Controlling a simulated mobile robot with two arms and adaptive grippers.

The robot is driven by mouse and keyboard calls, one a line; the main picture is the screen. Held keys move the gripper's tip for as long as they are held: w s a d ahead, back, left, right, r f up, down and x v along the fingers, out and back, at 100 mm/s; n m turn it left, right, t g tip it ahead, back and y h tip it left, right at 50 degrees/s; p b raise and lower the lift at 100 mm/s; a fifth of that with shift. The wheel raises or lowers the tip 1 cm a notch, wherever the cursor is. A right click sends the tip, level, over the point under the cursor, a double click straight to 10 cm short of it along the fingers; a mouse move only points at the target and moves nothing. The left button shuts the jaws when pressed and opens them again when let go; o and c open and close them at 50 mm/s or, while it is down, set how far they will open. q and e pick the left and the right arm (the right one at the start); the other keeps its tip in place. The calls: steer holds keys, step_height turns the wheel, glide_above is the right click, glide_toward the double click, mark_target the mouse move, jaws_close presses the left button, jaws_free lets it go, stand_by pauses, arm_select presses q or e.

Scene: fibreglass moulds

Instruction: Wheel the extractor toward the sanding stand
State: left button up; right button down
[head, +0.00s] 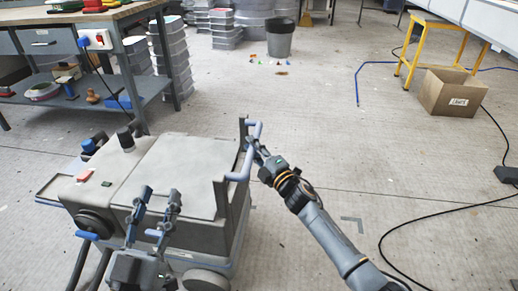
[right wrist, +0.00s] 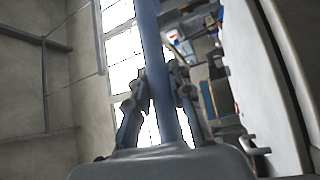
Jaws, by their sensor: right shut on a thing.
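The extractor (head: 177,172) is a grey boxy cart with wheels, standing upright on the floor at lower left in the head view. Its blue bar handle (head: 243,170) is on its right side; in the right wrist view the blue bar (right wrist: 150,35) runs between the fingers. My right gripper (head: 257,146) is shut on this handle. My left gripper (head: 154,200) is open, with its fingers apart, over the near side of the extractor and hiding part of it. I cannot tell whether it touches it. I cannot tell for sure which thing is the sanding stand.
A workbench (head: 60,46) stands at upper left, close behind the extractor. Stacked grey moulds and a dark bin (head: 280,38) are at the back. A yellow-legged stand (head: 435,43) and a cardboard box (head: 449,93) are at right. Cables cross the right floor; the middle is mostly clear.

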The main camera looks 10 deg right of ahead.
steer(key=shift+a+f, duration=0.15)
steer(key=shift+a, duration=0.35)
steer(key=c, duration=1.2)
jaws_free()
steer(key=shift+o, duration=0.2)
steer(key=shift+d, duration=0.1)
steer(key=shift+s+d, duration=0.2)
steer(key=shift+s, duration=0.05)
steer(key=v, duration=1.1)
steer(key=shift+s, duration=0.2)
